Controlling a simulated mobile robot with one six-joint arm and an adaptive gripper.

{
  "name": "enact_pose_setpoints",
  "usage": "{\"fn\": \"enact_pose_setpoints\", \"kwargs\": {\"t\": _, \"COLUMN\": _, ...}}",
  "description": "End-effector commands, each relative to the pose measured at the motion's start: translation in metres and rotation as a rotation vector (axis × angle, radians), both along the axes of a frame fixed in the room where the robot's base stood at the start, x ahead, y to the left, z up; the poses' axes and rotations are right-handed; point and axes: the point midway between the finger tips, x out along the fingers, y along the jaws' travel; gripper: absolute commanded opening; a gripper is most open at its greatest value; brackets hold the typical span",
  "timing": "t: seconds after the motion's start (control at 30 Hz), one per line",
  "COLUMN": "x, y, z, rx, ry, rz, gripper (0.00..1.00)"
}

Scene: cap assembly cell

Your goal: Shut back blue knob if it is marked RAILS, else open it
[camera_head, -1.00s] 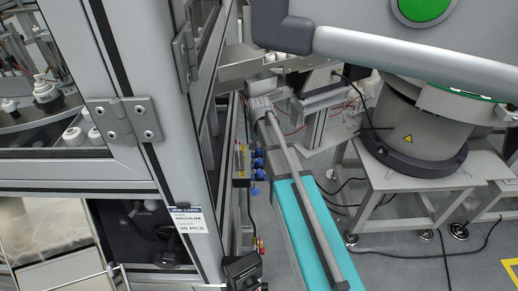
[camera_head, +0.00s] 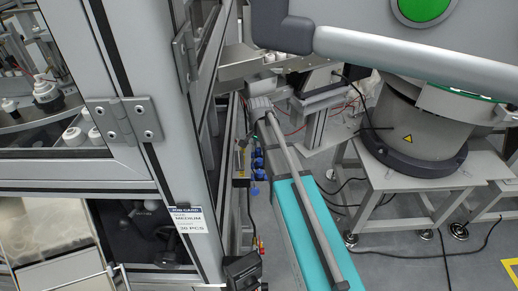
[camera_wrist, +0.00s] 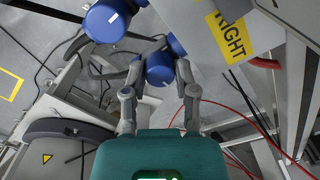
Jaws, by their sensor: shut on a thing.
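In the wrist view, a blue knob (camera_wrist: 159,68) with a small white mark sits between the fingertips of my gripper (camera_wrist: 157,76), which is shut on it. A second blue knob (camera_wrist: 107,20), also with a white mark, is at the upper left, apart from my fingers. A yellow label reading RIGHT (camera_wrist: 232,36) is on the grey surface to the right of the held knob. I see no readable RAILS marking. In the head view, small blue knobs (camera_head: 257,163) sit between the cabinet and the turquoise belt; my fingers cannot be made out there.
A turquoise belt (camera_head: 305,232) with a grey rail runs beside the knobs. The cabinet frame (camera_head: 135,165) stands to the left. A grey round feeder (camera_head: 415,135) on a table is to the right. Red cables (camera_wrist: 245,118) hang near my gripper in the wrist view.

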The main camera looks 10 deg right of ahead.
Motion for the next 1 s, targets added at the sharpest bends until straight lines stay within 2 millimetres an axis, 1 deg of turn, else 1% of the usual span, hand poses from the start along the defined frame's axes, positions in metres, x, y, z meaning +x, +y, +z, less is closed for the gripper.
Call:
{"fn": "enact_pose_setpoints", "kwargs": {"t": 0.1, "x": 0.0001, "y": 0.0000, "z": -0.0001, "rx": 0.000, "ry": 0.000, "rz": -0.001, "gripper": 0.00}}
{"fn": "enact_pose_setpoints", "kwargs": {"t": 0.13, "x": 0.0001, "y": -0.0002, "z": -0.0001, "rx": 0.000, "ry": 0.000, "rz": -0.002, "gripper": 0.41}}
{"fn": "enact_pose_setpoints", "kwargs": {"t": 0.3, "x": 0.0001, "y": -0.0004, "z": 0.0000, "rx": 0.000, "ry": 0.000, "rz": -0.001, "gripper": 0.72}}
{"fn": "enact_pose_setpoints", "kwargs": {"t": 0.77, "x": 0.0003, "y": 0.0007, "z": 0.0001, "rx": 0.002, "ry": -0.001, "rz": 0.001, "gripper": 0.72}}
{"fn": "enact_pose_setpoints", "kwargs": {"t": 1.0, "x": 0.0002, "y": 0.0007, "z": 0.0058, "rx": 0.003, "ry": 0.000, "rz": 0.001, "gripper": 0.72}}
